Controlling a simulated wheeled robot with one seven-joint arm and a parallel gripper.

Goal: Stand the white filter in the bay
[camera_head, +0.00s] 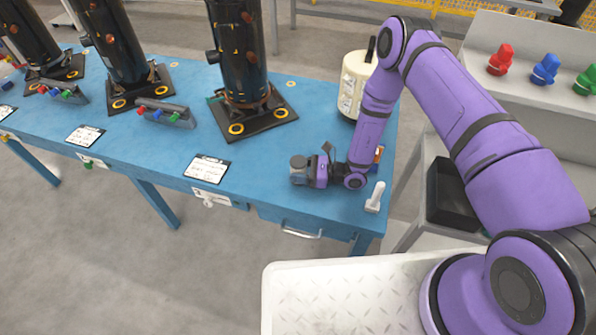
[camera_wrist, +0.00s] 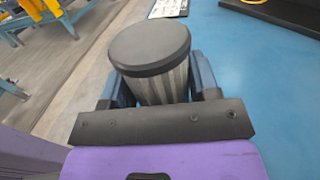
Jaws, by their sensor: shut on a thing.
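My gripper (camera_head: 306,172) is low over the blue table near its right front part, pointing left. It is shut on a filter (camera_head: 298,162), a short upright cylinder with a dark flat cap. In the wrist view the filter (camera_wrist: 152,50) shows pale grey pleated sides below the cap, with a finger of my gripper (camera_wrist: 160,85) on each side. Its bottom is hidden, so I cannot tell whether it touches the table. I cannot make out which place is the bay.
The blue table (camera_head: 255,185) carries black compressors (camera_head: 238,60) on dark plates, a cream canister (camera_head: 352,90) and a small white upright piece (camera_head: 375,197). A label card (camera_head: 207,168) lies at the front edge. Red, blue and green parts (camera_head: 545,68) stand on a bench at right.

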